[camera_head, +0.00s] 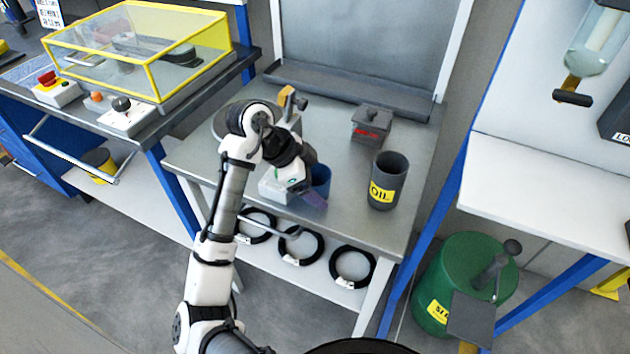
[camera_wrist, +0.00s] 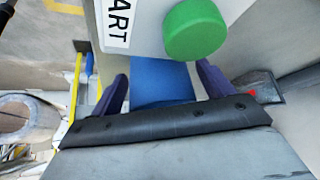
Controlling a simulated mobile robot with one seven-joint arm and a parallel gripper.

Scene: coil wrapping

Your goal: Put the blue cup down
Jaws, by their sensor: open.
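The blue cup (camera_head: 321,179) is on the grey metal table (camera_head: 345,207), partly hidden behind my gripper. My gripper (camera_head: 312,196) is low at the table's front, right at the cup, and one purple finger shows. In the wrist view the cup (camera_wrist: 160,80) shows as a blue patch between my two purple fingers (camera_wrist: 163,88), with a gap visible on each side near the tips. The fingers are apart. The cup's base and rim are hidden.
A white box with a green button (camera_wrist: 194,29) is very close to my gripper. A dark OIL can (camera_head: 388,181) stands to the right. A dark box with red lettering (camera_head: 371,124) is behind. Black coils (camera_head: 301,246) lie on the lower shelf. The table between cup and can is clear.

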